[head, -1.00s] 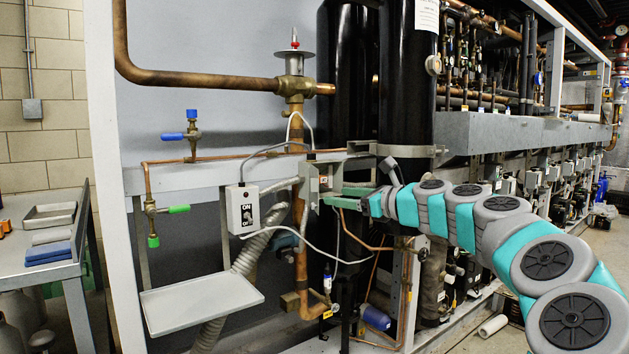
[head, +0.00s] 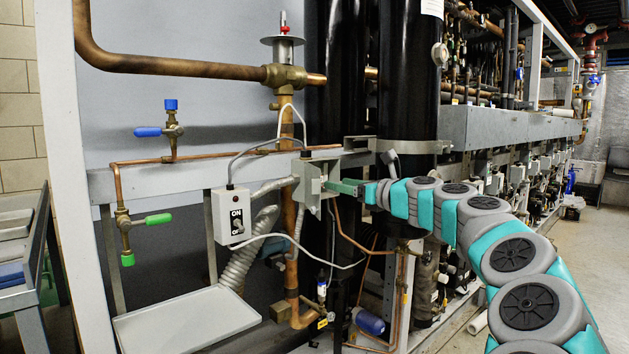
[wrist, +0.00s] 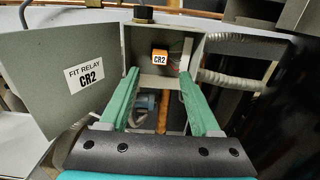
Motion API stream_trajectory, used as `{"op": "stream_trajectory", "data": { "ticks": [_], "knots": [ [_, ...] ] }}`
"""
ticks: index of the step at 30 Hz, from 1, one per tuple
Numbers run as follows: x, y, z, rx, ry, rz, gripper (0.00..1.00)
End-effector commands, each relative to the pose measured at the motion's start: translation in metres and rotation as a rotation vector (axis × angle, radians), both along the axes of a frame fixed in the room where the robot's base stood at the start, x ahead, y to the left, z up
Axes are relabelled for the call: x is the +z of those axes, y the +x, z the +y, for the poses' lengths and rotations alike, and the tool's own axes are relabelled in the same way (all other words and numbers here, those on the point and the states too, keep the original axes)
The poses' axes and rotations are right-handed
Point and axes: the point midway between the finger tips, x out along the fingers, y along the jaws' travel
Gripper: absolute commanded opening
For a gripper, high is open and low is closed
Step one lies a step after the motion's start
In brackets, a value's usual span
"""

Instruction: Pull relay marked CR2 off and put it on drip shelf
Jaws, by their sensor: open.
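The relay marked CR2 (wrist: 159,57) is a small orange block with a white label, seated at the back of an open grey box (head: 310,185). The box's door, in the wrist view on the left, carries a label reading FIT RELAY CR2 (wrist: 84,76). My gripper (wrist: 158,76) is open, its two green fingers reaching into the box mouth, one on each side of the relay and apart from it. In the head view my gripper (head: 328,185) is at the box, and the relay is hidden. The drip shelf (head: 185,318) is a bare, light grey tray at lower left.
A switch box (head: 231,215) marked ON and OFF hangs left of the relay box, with cables around it. Copper pipes and blue and green valve handles (head: 158,220) stand above the shelf. A corrugated hose (wrist: 222,84) runs at the relay box's right.

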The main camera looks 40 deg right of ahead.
Motion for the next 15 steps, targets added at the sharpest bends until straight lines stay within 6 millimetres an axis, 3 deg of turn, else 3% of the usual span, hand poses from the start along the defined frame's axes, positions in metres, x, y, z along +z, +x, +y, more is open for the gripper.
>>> {"op": "stream_trajectory", "data": {
  "ticks": [11, 15],
  "knots": [
    [-0.004, 0.047, 0.005, 0.001, -0.003, 0.002, 0.64],
    [0.004, 0.064, 0.007, 0.004, 0.001, 0.003, 0.64]
  ]
}}
